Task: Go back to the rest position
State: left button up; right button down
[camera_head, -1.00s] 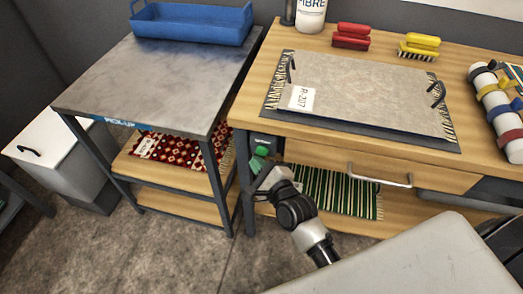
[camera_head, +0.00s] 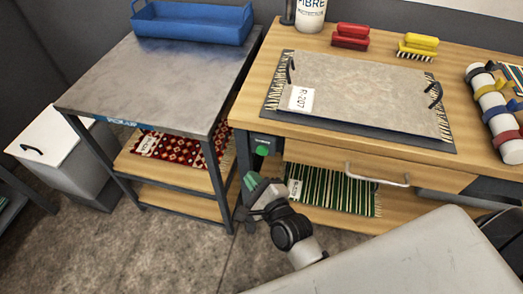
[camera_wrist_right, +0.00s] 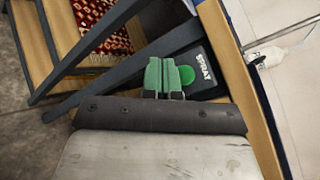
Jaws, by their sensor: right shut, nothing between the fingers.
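My right gripper (camera_head: 252,183) is in front of the workbench's left leg, with its green fingertips shut and empty. A green button (camera_head: 262,151) on a dark box under the bench top is just above it in the head view, with a gap between them. In the right wrist view the shut fingers (camera_wrist_right: 168,77) stand in front of the box marked SPRAY (camera_wrist_right: 205,72), and the green button (camera_wrist_right: 187,77) shows beside and partly behind them. My left gripper is not in view.
The workbench (camera_head: 250,100) bears a grey slab tagged R-207 (camera_head: 365,85), brushes and a strapped roll (camera_head: 495,110). A steel-topped table (camera_head: 150,85) with a blue tray (camera_head: 190,22) stands left. A green striped rug (camera_head: 330,190) lies on the lower shelf. Floor is clear in front.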

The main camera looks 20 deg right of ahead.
dwell(0.3)
jog(key=s+d+f+n+g+p, duration=0.1)
jog(key=s+f+n+g, duration=0.25)
jog(key=f, duration=0.45)
jog(key=s+f+n+g+h+p, duration=0.1)
jog(key=s+f+n+g, duration=0.15)
jog(key=f+n, duration=0.4)
jog(key=s+d+f+n+g+p, duration=0.15)
jog(key=s+f, duration=0.25)
jog(key=f, duration=0.5)
jog(key=s+d+f+n+g+h+p, duration=0.1)
jog(key=s+d+f+n+g, duration=0.1)
jog(key=s, duration=0.6)
jog(key=s+d+f+n+g, duration=0.3)
jog(key=s+d+f+n, duration=0.1)
jog(key=s+f+n, duration=0.3)
jog(key=s+d+f+n+g+h+p, duration=0.1)
jog(key=s+d+f+n+g, duration=0.2)
jog(key=s+n, duration=0.3)
jog(key=s+f, duration=0.1)
jog(key=s, duration=0.4)
jog(key=shift+f+h+p, duration=0.25)
jog(key=shift+h+p, duration=0.05)
jog(key=shift+p, duration=0.05)
jog(key=shift+a, duration=0.1)
